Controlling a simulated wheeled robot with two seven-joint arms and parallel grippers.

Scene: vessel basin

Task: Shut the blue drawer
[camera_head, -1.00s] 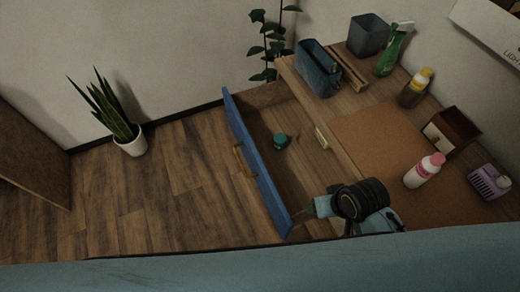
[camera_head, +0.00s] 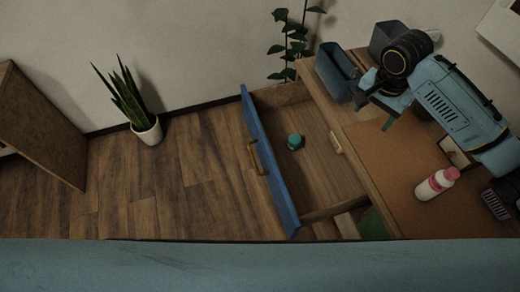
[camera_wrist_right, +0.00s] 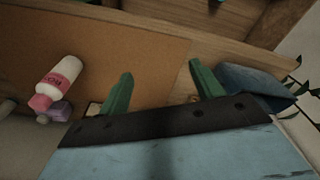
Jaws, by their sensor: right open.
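The blue drawer (camera_head: 268,160) stands pulled out from the wooden desk, with a brass handle (camera_head: 257,158) on its outer face. A small teal round object (camera_head: 295,142) lies inside it. My right gripper (camera_head: 362,98) is over the back part of the desk, beside the dark blue bin and away from the drawer front. In the right wrist view its green fingers (camera_wrist_right: 162,85) are spread apart with nothing between them. My left gripper is not in view.
On the desk are a dark blue bin (camera_head: 338,72), a grey bin (camera_head: 388,38), a pink-capped white bottle (camera_head: 436,184) and a brown mat (camera_head: 395,165). A potted plant (camera_head: 147,130) stands by the wall. The floor left of the drawer is clear.

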